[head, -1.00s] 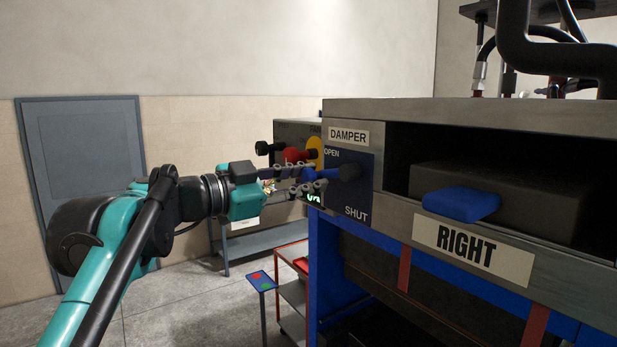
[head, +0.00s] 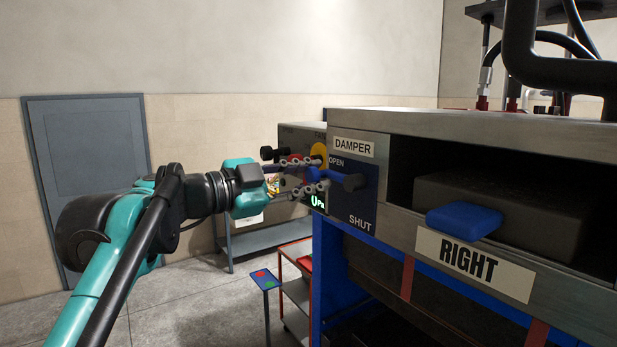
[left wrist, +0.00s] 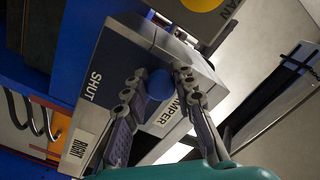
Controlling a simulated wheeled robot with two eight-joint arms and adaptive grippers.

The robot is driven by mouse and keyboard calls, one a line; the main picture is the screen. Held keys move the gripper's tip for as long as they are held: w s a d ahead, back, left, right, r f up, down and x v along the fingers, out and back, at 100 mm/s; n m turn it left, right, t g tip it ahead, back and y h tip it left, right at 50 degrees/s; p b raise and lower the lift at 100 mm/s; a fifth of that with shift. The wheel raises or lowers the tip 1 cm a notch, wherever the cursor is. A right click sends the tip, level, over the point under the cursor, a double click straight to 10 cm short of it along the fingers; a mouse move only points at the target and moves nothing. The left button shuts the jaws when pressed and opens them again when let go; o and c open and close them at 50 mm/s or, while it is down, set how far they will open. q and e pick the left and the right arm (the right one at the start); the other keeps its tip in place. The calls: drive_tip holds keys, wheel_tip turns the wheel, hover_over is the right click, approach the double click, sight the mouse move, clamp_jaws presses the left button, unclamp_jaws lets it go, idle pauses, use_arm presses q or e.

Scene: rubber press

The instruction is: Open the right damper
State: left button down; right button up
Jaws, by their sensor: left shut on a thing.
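The right damper's blue handle (head: 346,181) sticks out to the left from a dark blue plate (head: 349,205). The plate is marked OPEN at the upper left and SHUT at the lower right, below a DAMPER label (head: 354,148). The handle tilts slightly up toward its free end. My left gripper (head: 314,175) is shut on that free end, one finger above it and one below. In the left wrist view the handle's round blue end (left wrist: 160,84) sits between the two fingertips. My right gripper is out of view.
A blue drawer handle (head: 465,221) juts from the press above the RIGHT label (head: 474,262). A control box with a yellow disc (head: 318,153) and a lit display (head: 318,201) stands close behind the gripper. A red cart (head: 292,266) and a small button stand (head: 264,280) are below.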

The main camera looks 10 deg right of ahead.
use_arm(q)
drive_tip(key=c, duration=1.3)
unclamp_jaws()
drive_tip(key=shift+r, duration=0.2)
drive_tip(key=shift+o, duration=0.2)
drive_tip(key=shift+d, duration=0.2)
drive_tip(key=v, duration=1.2)
